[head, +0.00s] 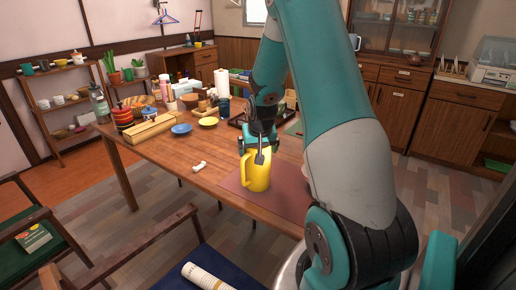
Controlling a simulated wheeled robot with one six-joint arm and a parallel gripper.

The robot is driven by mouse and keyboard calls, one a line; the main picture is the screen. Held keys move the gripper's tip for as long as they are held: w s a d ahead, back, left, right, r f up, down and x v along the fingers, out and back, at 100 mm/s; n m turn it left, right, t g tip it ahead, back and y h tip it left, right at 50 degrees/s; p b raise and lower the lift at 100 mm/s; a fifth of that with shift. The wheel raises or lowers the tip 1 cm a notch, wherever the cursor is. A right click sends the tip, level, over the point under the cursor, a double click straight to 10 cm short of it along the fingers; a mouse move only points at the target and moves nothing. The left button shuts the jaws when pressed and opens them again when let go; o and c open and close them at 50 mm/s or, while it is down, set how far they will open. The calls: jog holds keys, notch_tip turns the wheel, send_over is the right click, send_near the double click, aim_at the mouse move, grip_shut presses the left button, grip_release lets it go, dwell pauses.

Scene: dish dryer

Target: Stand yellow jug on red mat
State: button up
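The yellow jug (257,181) is upright, with its handle toward the left. Its base shows against the dull red mat (291,203) near the front edge of the wooden table. I cannot tell for sure whether the base touches the mat. My gripper (260,157) points down at the jug's top, with one dark finger in front of the jug's upper wall. The other finger is hidden, so whether the grip is closed on the wall does not show. My arm hides the mat's right part.
A small white item (199,167) lies left of the mat. A blue bowl (181,129), a yellow bowl (208,121) and a wooden box (151,130) stand farther back left. A dark tray (238,121) is behind the jug. Chairs stand along the front side.

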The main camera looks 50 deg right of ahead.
jog(key=p+v, duration=0.1)
jog(key=v, duration=1.1)
jog(key=a+r+n+y, duration=0.2)
jog(key=a+n, duration=0.1)
jog(key=a, duration=0.7)
jog(key=a+r+n+y, duration=0.1)
jog(key=a+n+y, duration=0.15)
jog(key=a, duration=0.75)
jog(key=s+a+r+n+g+y, duration=0.2)
jog(key=s+a+n, duration=0.7)
jog(key=s+a, duration=0.8)
jog(key=shift+s+a+r+n+g, duration=0.2)
jog(key=shift+a+r+n+g, duration=0.25)
jog(key=shift+a+g, duration=0.3)
jog(key=shift+r+y, duration=0.15)
jog(key=shift+y, duration=0.1)
notch_tip(320, 180, up, 7)
jog(key=p, duration=0.6)
jog(key=shift+f+p, duration=0.2)
jog(key=shift+p, duration=0.2)
jog(key=shift+a, duration=0.1)
